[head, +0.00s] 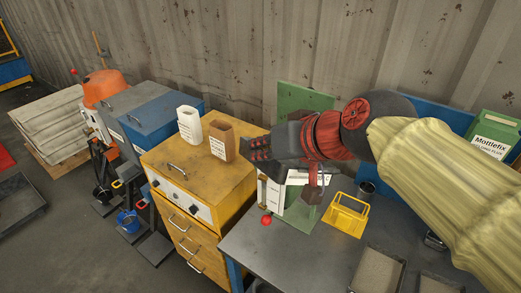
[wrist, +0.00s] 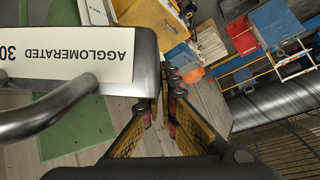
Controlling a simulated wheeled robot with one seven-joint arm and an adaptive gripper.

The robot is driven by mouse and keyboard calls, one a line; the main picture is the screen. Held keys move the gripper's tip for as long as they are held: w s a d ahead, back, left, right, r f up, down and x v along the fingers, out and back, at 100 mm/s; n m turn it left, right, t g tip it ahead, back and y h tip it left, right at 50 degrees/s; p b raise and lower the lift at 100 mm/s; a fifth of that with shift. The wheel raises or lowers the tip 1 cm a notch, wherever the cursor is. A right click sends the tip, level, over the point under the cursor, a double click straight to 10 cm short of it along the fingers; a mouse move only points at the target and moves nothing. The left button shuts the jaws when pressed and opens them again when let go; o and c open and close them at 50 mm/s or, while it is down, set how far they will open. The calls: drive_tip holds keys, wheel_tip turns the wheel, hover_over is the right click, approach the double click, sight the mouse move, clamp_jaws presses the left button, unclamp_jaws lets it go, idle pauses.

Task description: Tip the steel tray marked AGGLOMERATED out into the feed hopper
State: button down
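The steel tray (wrist: 146,60) is close to the camera in the wrist view, its white AGGLOMERATED label facing me. A bent metal handle (wrist: 45,112) stands off its labelled face. My gripper (wrist: 167,88) has its fingertips nearly together at the tray's right edge, with a thin strip of metal appearing between them. In the head view, the tray's white label (head: 308,178) shows under my wrist, above the green machine. The tray's contents are hidden. I cannot pick out the feed hopper; my arm covers much of the green machine (head: 299,216).
A yellow cabinet (head: 215,190) with white and brown containers on top stands to the left. A red knob (head: 266,220), yellow basket (head: 347,216), dark cup (head: 366,187) and granule-filled tray (head: 378,268) are at the grey bench (head: 290,262). A green Mottlefix box (head: 491,142) is right.

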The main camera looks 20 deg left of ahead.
drive_tip(key=shift+s+a+f+n+t+b, duration=0.15)
drive_tip(key=shift+s+f+n+t+b, duration=0.25)
drive_tip(key=shift+b, duration=0.55)
drive_tip(key=s+t+b, duration=0.1)
drive_tip(key=b, duration=0.1)
drive_tip(key=s+n+t+b, duration=0.1)
drive_tip(key=b, duration=0.2)
drive_tip(key=s+f+n+t+b, duration=0.1)
drive_tip(key=b, duration=0.1)
drive_tip(key=shift+a+t, duration=0.3)
drive_tip(key=shift+t, duration=0.1)
drive_tip(key=shift+r, duration=0.2)
